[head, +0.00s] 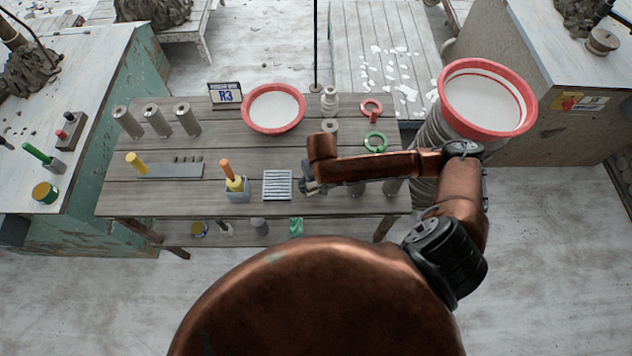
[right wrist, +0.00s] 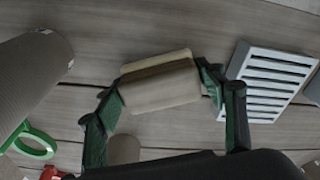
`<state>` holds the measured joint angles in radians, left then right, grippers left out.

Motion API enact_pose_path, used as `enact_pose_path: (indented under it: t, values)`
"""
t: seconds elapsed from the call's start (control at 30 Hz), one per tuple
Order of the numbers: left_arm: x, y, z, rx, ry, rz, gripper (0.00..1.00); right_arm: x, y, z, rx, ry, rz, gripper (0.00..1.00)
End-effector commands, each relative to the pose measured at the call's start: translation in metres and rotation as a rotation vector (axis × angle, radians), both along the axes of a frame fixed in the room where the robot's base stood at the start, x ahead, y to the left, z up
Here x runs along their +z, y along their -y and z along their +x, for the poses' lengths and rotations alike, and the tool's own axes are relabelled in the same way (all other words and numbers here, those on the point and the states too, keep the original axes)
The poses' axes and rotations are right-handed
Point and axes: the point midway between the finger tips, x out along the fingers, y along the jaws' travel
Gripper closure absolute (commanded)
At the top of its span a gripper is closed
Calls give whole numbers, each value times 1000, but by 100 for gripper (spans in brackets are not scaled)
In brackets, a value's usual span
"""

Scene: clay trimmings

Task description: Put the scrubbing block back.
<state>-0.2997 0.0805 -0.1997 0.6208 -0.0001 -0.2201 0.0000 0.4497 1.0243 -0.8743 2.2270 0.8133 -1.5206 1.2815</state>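A beige block (right wrist: 160,84), which looks like the scrubbing block, sits between the fingers of my right gripper (right wrist: 161,82) in the right wrist view. The fingertips appear to touch its two ends, so the gripper looks shut on it. In the head view my right gripper (head: 312,187) is over the worktable, just right of a white slatted rack (head: 277,185); the block is mostly hidden there by my arm. The rack also shows in the right wrist view (right wrist: 268,83), to the right of the block, with no block on it. My left gripper is not in view.
Left of the rack stands a grey holder (head: 237,196) with orange and yellow handles. A red-rimmed bowl (head: 274,109) and a sign (head: 226,95) are behind. A green ring (head: 376,142) and grey cylinders lie right. A large red-rimmed bucket (head: 487,98) stands beyond the table's right end.

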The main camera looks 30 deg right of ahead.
Motion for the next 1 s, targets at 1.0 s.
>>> enact_pose_path:
  t: [1.0]
  values:
    - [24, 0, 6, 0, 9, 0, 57, 96, -2, -10, 0, 4, -1, 21]
